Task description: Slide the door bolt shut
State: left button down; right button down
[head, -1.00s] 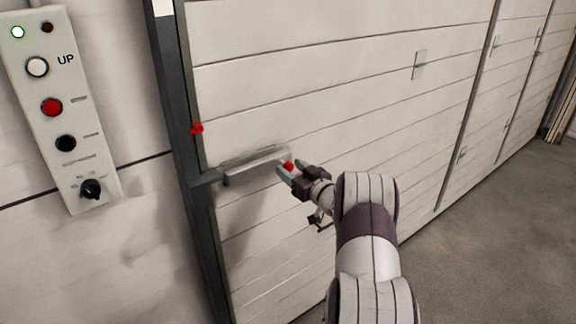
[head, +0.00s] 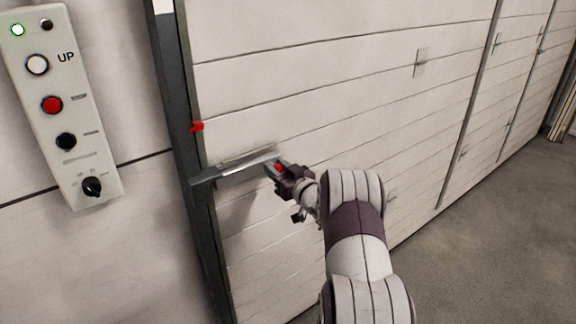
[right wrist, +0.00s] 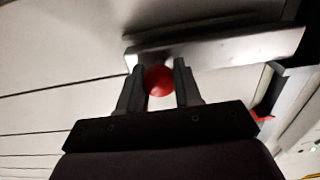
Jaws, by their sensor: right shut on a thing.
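The door bolt (head: 246,166) is a grey metal bar across the left edge of the pale panelled door. Its left end meets a dark bracket (head: 203,180) at the door post. Its red round knob (head: 279,168) is between the fingers of my right gripper (head: 277,171), which is shut on it. In the right wrist view the knob (right wrist: 159,81) sits between the two dark fingers of my right gripper (right wrist: 158,86), just beside the pale metal bar (right wrist: 220,48). How far the bar reaches into the bracket cannot be told. My left gripper is not in view.
A control panel (head: 62,105) with buttons is on the wall at the left. The grey floor (head: 480,235) at the right is clear.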

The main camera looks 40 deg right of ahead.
jog(key=shift+a+f, duration=0.1)
jog(key=shift+a, duration=0.85)
jog(key=c, duration=0.9)
grip_release()
jog(key=shift+a, duration=0.1)
jog(key=shift+o, duration=0.3)
jog(key=shift+a, duration=0.15)
jog(key=s, duration=1.2)
jog(key=shift+s+b, duration=0.35)
jog(key=shift+b, duration=0.05)
